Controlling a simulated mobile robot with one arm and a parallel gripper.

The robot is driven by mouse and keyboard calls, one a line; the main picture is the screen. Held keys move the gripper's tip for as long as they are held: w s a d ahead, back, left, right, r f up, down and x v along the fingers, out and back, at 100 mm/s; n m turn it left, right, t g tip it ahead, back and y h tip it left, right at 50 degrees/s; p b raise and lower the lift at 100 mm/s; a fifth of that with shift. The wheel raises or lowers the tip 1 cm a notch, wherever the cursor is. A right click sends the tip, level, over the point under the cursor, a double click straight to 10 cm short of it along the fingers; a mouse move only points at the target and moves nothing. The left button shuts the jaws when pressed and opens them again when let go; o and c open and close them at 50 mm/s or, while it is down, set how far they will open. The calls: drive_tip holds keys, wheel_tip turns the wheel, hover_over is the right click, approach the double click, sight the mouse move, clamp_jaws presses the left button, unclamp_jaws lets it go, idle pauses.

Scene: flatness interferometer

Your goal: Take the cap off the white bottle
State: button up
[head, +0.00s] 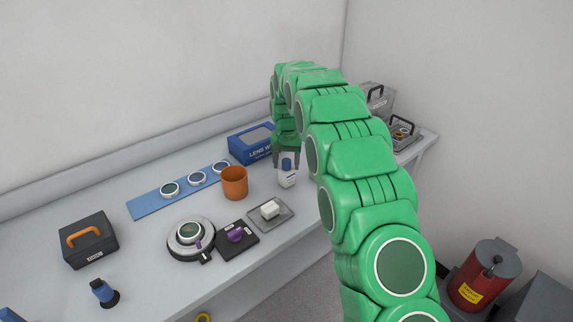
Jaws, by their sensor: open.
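The white bottle (286,179) stands upright on the bench, right of the orange cup. Its blue cap (287,164) is on top. My green arm reaches over from the right, and my gripper (286,162) points down above the bottle. Its two dark fingers are apart, one on each side of the cap. I cannot tell whether they touch it.
An orange cup (234,183) and a blue lens wipes box (251,144) stand left of the bottle. A small tray (283,222) holds a white block in front. A blue strip (146,207) carries several round optics. A round instrument (191,241) sits further left.

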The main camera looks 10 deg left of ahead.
drive_tip(key=shift+c, duration=0.3)
drive_tip(key=c, duration=1)
drive_tip(key=shift+r, duration=0.1)
